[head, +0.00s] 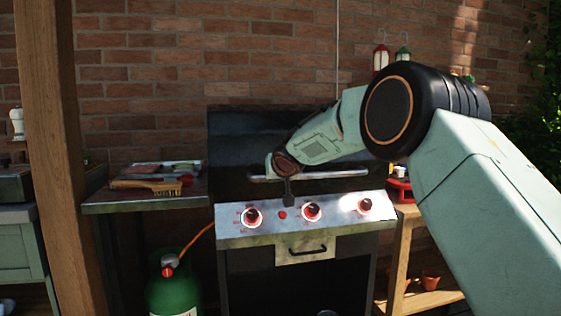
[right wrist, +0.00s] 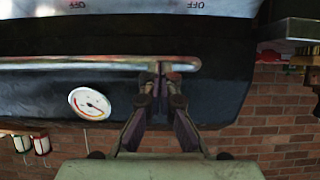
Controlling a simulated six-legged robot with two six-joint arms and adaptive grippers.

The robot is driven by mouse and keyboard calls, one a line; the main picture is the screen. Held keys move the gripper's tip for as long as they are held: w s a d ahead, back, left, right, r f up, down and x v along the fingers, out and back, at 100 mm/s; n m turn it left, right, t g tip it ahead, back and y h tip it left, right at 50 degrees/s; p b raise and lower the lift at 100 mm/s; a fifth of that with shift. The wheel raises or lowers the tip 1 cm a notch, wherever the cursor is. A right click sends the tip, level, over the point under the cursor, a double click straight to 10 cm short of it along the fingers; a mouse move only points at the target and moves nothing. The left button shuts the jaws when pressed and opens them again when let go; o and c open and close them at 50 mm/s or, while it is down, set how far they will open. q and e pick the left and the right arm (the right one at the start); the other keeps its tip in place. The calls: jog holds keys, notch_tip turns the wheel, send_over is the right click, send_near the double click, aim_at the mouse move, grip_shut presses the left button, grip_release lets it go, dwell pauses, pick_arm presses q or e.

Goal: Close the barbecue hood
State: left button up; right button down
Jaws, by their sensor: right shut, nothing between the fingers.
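The barbecue (head: 305,240) stands against the brick wall, with its dark hood (head: 235,150) low above the control panel. The hood's long metal handle (head: 340,174) runs across its front, just above the knobs. In the right wrist view, which is upside down, the handle (right wrist: 60,63) and a round thermometer (right wrist: 89,104) show on the hood. My right gripper (head: 289,200) is shut and empty at the handle's left part. Its fingertips (right wrist: 158,68) overlap the handle in the wrist view; I cannot tell whether they touch. Whether a gap remains under the hood is unclear. My left gripper is out of view.
A side shelf (head: 130,206) left of the barbecue holds a brush (head: 165,187) and a tray. A green gas bottle (head: 172,290) stands below it. A wooden rack (head: 425,298) stands at the right, and a wooden post (head: 55,110) at the left.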

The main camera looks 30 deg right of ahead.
jog(key=r+v, duration=0.1)
jog(key=v, duration=0.9)
jog(key=shift+w+r+t, duration=0.25)
jog(key=shift+w+t, duration=0.05)
jog(key=shift+w, duration=0.15)
